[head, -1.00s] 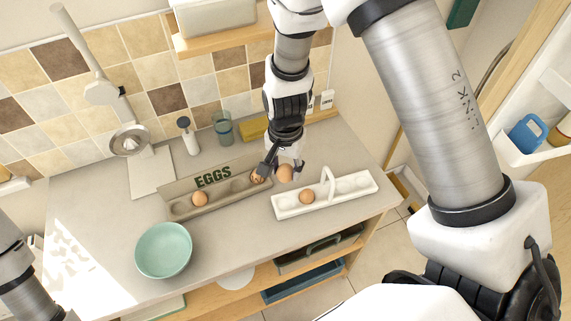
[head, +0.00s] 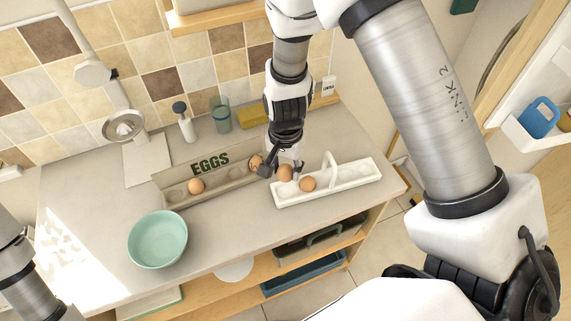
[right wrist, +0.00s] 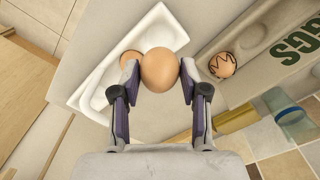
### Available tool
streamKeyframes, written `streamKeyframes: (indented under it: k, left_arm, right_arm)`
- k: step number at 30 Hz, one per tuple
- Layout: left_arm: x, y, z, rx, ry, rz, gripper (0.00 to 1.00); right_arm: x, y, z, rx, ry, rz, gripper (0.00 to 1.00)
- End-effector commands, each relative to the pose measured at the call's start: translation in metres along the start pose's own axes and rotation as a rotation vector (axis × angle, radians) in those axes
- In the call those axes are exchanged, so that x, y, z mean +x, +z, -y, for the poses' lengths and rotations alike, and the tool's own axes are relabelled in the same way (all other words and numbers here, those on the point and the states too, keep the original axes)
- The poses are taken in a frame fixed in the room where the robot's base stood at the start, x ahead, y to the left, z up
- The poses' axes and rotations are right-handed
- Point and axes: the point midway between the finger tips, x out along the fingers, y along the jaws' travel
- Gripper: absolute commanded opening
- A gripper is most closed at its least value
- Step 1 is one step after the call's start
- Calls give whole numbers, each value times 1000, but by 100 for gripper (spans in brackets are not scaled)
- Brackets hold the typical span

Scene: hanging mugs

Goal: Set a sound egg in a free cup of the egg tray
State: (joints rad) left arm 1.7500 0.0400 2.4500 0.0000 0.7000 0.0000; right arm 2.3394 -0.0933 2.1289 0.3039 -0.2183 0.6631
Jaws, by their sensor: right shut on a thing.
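My right gripper (head: 283,169) is shut on a plain brown egg (head: 284,173), held at the left end of the white egg tray (head: 335,189). In the right wrist view the egg (right wrist: 159,70) sits between both fingertips (right wrist: 159,76) with no crack showing. I cannot tell whether it touches the tray. Another brown egg (head: 307,184) sits in the tray just right of it; the held egg partly hides it in the wrist view (right wrist: 130,58). An egg with a dark zigzag crack (right wrist: 222,65) lies in the EGGS holder (right wrist: 262,42). My left gripper is out of view.
The EGGS holder (head: 228,178) stands behind and left of the tray, with another egg (head: 196,186) toward its left end. The tray's arched handle (head: 331,165) rises close right of my gripper. A green bowl (head: 158,239) stands front left. Cups right of the handle look empty.

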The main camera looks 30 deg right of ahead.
Motion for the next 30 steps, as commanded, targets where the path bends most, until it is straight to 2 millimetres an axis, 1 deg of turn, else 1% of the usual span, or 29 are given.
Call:
streamKeyframes:
  k: [1,15,30]
  left_arm:
    - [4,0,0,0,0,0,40]
    - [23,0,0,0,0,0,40]
    - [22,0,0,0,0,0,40]
  right_arm:
    - [5,0,0,0,0,0,36]
    - [32,0,0,0,0,0,36]
    - [32,0,0,0,0,0,36]
